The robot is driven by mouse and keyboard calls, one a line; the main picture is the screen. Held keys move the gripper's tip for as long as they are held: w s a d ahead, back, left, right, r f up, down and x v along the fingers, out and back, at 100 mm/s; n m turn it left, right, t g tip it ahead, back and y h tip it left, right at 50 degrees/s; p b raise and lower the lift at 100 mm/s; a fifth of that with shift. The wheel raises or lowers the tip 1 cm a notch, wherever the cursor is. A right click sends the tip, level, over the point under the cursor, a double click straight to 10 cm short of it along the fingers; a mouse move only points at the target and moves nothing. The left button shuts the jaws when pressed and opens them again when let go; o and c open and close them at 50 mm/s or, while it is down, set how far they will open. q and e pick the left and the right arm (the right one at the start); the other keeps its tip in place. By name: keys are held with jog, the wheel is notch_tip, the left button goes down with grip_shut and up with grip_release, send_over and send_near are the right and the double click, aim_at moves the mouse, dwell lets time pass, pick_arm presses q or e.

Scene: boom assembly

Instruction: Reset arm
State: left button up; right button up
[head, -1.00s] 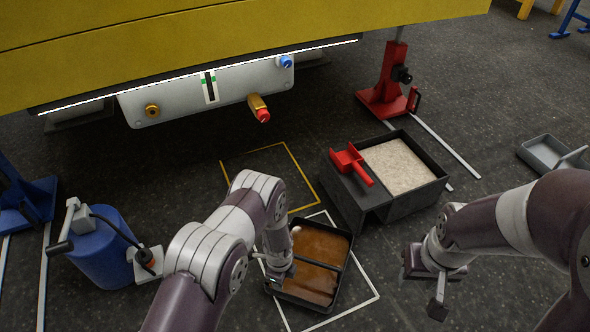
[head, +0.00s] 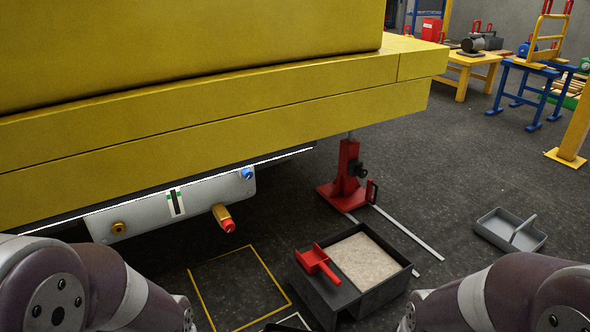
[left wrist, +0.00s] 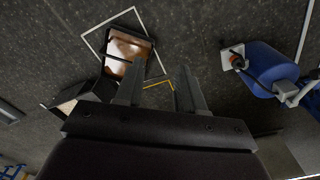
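My left gripper (left wrist: 158,75) is open and empty in the left wrist view, with dark floor showing between its two fingers. In the head view only the upper links of my left arm show at the lower left; its gripper is out of frame. My right arm shows at the lower right of the head view, and its gripper is hidden below the edge. A black tray of brown liquid (left wrist: 125,50) lies on the floor inside a white outline, beyond the left finger and apart from it.
A yellow boom (head: 200,130) spans the upper left, with a grey plate (head: 150,213) of fittings below. A black box of granules (head: 365,260) carries a red scoop (head: 315,260). A red jack stand (head: 347,180) and grey tray (head: 510,230) stand right. A blue canister (left wrist: 270,68) is nearby.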

pick_arm(q)
notch_tip(320, 180, up, 42)
jog(key=w+t+p, duration=0.1)
jog(key=p, duration=3.7)
jog(key=shift+w+a+f, duration=0.15)
jog(key=shift+a+f, duration=0.1)
